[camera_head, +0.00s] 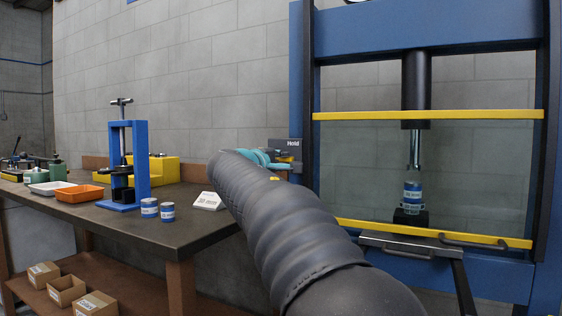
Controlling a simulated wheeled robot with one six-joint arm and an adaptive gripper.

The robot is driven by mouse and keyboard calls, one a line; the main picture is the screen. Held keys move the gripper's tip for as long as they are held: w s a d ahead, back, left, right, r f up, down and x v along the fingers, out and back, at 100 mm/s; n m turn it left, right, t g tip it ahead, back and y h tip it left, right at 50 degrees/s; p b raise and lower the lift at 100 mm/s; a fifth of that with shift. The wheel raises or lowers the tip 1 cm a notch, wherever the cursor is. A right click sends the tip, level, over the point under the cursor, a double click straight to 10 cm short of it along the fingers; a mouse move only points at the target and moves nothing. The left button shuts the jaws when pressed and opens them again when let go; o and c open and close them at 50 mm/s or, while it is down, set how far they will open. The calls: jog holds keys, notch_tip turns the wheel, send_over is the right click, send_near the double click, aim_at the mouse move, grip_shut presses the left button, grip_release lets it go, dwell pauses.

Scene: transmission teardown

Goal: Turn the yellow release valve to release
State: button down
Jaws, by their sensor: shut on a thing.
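A grey label plate reading "Hold" (292,143) is fixed on the left post of the blue press. Just below it a small piece of the yellow release valve (287,155) shows. My arm reaches up to it from the lower right, and its dark sleeve and teal wrist hide most of the valve. My gripper (284,161) is at the valve, mostly hidden, and shut on it. The valve's exact angle cannot be made out.
The blue press (430,28) has a clear guard with yellow bars (430,115); a blue-and-white part (412,194) stands under its ram. Left, a workbench (110,222) carries a blue arbor press (140,165), an orange tray (80,194), two small cans (150,208) and a white sign (207,201).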

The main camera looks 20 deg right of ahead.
jog(key=c, duration=1.2)
grip_release()
jog(key=shift+o, duration=0.2)
jog(key=v, duration=1.2)
jog(key=shift+a, duration=0.1)
